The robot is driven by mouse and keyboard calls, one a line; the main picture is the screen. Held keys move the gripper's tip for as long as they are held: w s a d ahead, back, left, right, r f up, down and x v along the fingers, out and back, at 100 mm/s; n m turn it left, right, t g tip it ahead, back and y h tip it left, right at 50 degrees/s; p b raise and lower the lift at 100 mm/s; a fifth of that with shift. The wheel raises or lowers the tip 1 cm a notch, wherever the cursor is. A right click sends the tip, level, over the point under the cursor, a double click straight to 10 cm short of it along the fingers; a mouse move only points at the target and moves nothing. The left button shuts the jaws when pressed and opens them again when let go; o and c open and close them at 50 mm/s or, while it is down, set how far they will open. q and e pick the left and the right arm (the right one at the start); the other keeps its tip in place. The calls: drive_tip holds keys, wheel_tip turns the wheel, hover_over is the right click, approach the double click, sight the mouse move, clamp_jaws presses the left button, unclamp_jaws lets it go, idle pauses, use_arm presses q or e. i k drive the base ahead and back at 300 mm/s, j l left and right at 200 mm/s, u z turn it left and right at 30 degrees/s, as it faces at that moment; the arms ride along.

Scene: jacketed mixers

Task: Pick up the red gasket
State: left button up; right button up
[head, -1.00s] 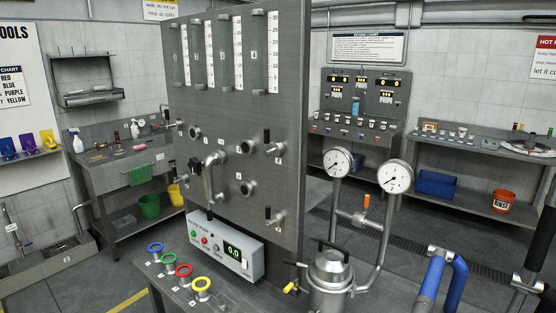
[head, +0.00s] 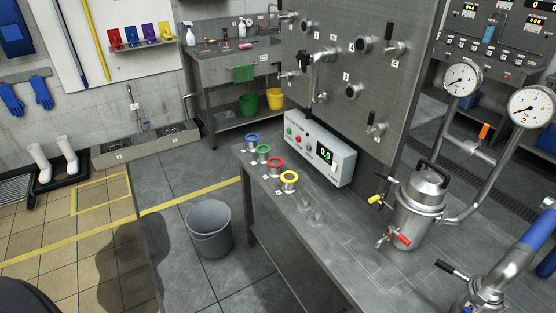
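The red gasket (head: 275,163) is a ring resting on top of a short metal stand near the left edge of the grey metal bench. It stands in a row with a blue gasket (head: 252,138), a green gasket (head: 263,149) and a yellow gasket (head: 290,177), each on its own stand. The red one is between the green and the yellow. Neither of my grippers shows in the head view.
A control box (head: 320,149) with a display stands right behind the row. A jacketed vessel (head: 419,205) with pipes and gauges is on the right. The bench top (head: 315,240) in front is mostly clear. A grey bin (head: 209,228) stands on the floor left of the bench.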

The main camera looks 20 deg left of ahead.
sight(280, 164)
drive_tip(key=z, duration=0.2)
drive_tip(key=i+j+z, duration=0.1)
drive_tip(key=j+z, duration=0.35)
drive_tip(key=j, duration=0.25)
drive_tip(key=j+z, duration=0.45)
drive_tip(key=j, duration=0.2)
